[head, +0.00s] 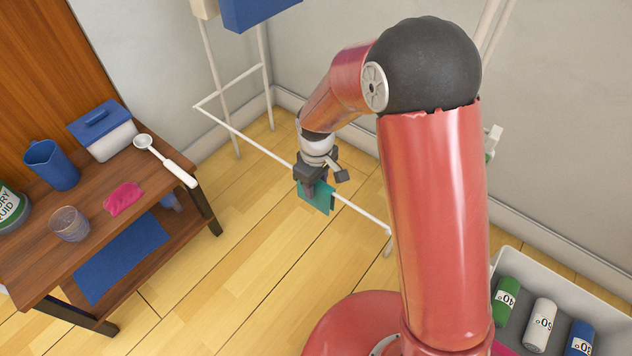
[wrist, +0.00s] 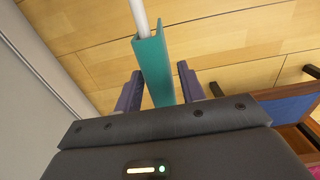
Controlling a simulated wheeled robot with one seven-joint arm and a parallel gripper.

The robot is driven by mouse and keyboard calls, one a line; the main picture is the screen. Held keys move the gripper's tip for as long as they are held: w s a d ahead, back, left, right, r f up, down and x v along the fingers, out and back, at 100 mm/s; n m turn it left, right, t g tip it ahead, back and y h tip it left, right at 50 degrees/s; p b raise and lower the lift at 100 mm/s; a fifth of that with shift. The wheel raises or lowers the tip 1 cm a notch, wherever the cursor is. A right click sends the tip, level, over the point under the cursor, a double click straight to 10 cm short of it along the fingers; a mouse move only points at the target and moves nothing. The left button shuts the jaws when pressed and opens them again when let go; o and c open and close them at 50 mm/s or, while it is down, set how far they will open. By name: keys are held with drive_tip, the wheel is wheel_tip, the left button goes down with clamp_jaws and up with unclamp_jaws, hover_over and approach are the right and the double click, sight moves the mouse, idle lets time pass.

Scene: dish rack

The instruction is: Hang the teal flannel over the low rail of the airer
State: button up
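The teal flannel (head: 318,199) hangs over the white low rail (head: 357,211) of the airer, with a flap on each side. In the wrist view the flannel (wrist: 155,68) is a folded strip with the rail (wrist: 139,16) running into its fold. My gripper (head: 310,186) is right above and against the flannel in the head view and hides part of it. In the wrist view my gripper's fingers (wrist: 162,88) stand wide apart, one on each side of the flannel. The gripper looks open; contact with the cloth is unclear.
A wooden table (head: 85,215) at left holds a blue jug (head: 50,166), a lidded box (head: 104,132), a ladle (head: 166,161), a glass (head: 69,224) and a pink cloth (head: 123,198). A blue cloth (head: 235,12) hangs higher up.

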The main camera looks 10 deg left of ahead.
drive_tip(key=shift+o, duration=0.7)
wheel_tip(320, 180, up, 8)
drive_tip(key=shift+f+p, duration=0.1)
drive_tip(key=shift+p, duration=0.7)
